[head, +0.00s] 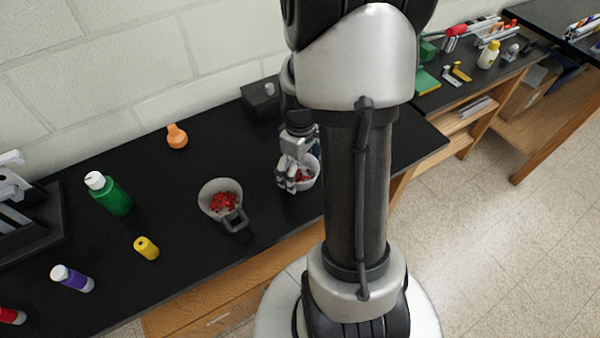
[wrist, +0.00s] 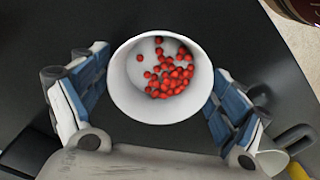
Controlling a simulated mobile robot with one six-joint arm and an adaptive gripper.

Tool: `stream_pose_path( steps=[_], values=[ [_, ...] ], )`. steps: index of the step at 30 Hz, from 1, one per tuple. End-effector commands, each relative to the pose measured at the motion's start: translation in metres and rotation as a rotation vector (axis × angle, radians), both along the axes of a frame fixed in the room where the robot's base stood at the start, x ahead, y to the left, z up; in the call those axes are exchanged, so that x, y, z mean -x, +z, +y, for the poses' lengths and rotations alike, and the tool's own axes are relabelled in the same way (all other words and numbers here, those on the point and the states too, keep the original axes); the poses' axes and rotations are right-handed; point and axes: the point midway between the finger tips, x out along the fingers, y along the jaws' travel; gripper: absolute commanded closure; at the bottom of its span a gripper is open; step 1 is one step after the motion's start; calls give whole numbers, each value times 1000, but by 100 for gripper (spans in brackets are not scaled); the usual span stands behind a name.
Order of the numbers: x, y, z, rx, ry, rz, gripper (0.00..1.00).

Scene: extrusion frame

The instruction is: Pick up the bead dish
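The bead dish (wrist: 122,98) is a white round dish holding many small red beads (wrist: 172,78). In the wrist view it stands upright between my gripper's two fingers. My gripper (wrist: 158,85) is open, with one finger on each side of the dish. The fingers are close to its wall, and I cannot tell whether either touches. In the head view the dish (head: 312,172) stands near the bench's front edge, partly hidden by my gripper (head: 294,178), which points down at it.
A grey handled cup (head: 213,190) with red pieces stands left of the dish. A dark box (head: 262,98) is behind.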

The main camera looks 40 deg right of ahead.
Motion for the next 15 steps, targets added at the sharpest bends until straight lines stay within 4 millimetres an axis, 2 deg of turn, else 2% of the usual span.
stream_pose_path(
  steps=[15],
  values=[
    [0, 0, 0, 0, 0, 0, 49]
  ],
)
